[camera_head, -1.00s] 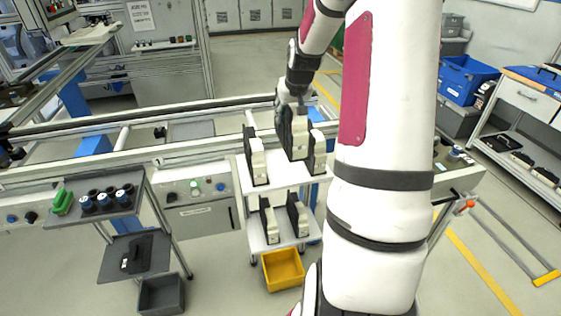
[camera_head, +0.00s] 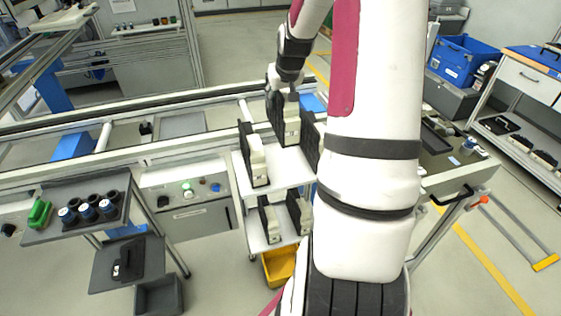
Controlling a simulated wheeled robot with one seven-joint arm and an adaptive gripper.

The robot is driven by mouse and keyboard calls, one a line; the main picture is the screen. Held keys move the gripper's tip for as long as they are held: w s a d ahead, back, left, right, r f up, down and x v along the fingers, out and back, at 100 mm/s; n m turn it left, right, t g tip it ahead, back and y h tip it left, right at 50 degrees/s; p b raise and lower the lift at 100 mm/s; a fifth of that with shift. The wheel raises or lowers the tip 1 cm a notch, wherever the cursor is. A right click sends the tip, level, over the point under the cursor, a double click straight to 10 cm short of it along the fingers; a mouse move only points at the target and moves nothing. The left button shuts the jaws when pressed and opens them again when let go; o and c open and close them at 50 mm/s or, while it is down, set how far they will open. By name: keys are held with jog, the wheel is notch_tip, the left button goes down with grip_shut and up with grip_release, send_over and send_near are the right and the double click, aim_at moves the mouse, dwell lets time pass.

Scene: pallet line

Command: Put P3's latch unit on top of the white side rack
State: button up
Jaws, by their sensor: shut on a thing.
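My gripper (camera_head: 284,92) is shut on the upper end of a dark and cream latch unit (camera_head: 291,133). The unit hangs upright over the back of the top of the white side rack (camera_head: 278,182). I cannot tell whether its foot touches the top. A similar unit (camera_head: 258,163) stands to its left on the rack's top. Another (camera_head: 310,142) is to its right, partly hidden by my arm. Labels are too small to read, so I cannot tell which is P3's.
Two more units (camera_head: 270,222) (camera_head: 299,213) stand on the rack's lower shelf, above a yellow bin (camera_head: 277,267). A conveyor rail (camera_head: 190,147) runs behind the rack. A stand with bottles (camera_head: 75,186) is at left. Blue crates (camera_head: 460,60) are at back right.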

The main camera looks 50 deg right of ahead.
notch_tip(320, 180, down, 5)
jog(key=shift+r+b, duration=0.2)
jog(key=shift+b, duration=0.4)
notch_tip(320, 180, down, 10)
jog(key=shift+r, duration=0.25)
jog(key=o, duration=1.4)
jog(key=shift+f, duration=0.15)
